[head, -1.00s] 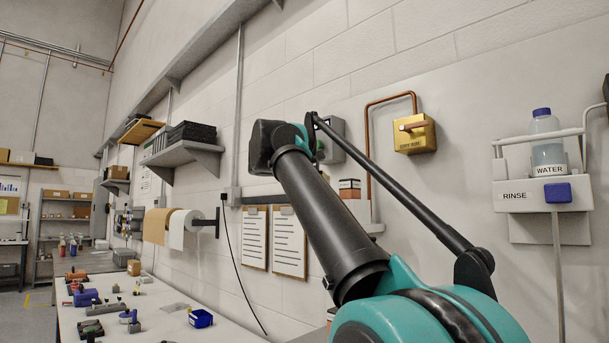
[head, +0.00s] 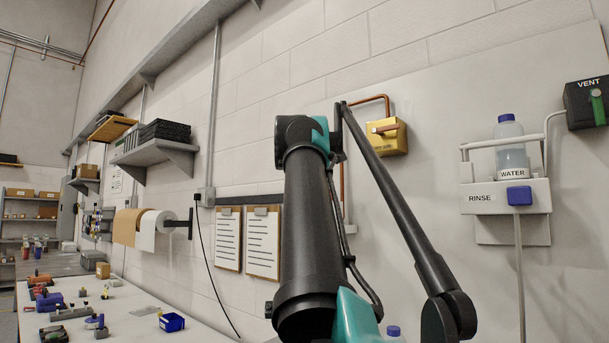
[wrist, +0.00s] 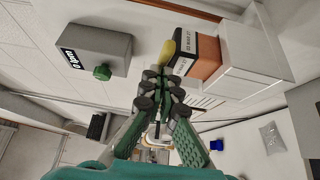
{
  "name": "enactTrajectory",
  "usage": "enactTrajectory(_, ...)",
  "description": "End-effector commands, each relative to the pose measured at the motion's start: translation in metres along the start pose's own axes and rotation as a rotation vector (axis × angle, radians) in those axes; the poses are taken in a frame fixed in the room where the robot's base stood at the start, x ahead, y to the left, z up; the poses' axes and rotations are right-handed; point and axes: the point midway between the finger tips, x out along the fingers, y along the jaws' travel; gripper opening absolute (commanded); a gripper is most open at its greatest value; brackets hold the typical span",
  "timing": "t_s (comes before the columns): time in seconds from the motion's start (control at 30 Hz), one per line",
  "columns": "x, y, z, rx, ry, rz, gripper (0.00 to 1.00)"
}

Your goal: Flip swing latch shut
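A yellow box (head: 386,137) on the wall in the head view carries a copper-coloured bar lying roughly level across its front; I cannot tell for sure whether this is the swing latch. A black VENT box (head: 586,103) with an upright green handle (head: 598,107) is at the right edge. In the wrist view, my gripper (wrist: 162,76) has green fingers and dark tips drawn close together, with nothing seen held. The tips point toward a yellow piece (wrist: 168,52) beside dark and orange boxes. My gripper is hidden behind my arm in the head view.
A grey box with a green knob (wrist: 102,72) is left of my fingers in the wrist view. The head view shows a RINSE holder (head: 480,199) with a water bottle (head: 510,155), hanging clipboards (head: 263,242), a shelf (head: 155,153) and a cluttered bench (head: 130,318).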

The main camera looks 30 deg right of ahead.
Motion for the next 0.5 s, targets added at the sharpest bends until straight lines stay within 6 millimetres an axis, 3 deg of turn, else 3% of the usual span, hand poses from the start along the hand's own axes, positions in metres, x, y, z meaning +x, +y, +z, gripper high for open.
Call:
enactTrajectory(0.33,0.000,0.000,0.002,0.000,0.000,0.000,0.00)
enactTrajectory(0.5,-0.018,0.000,0.002,0.000,0.001,0.000,0.00)
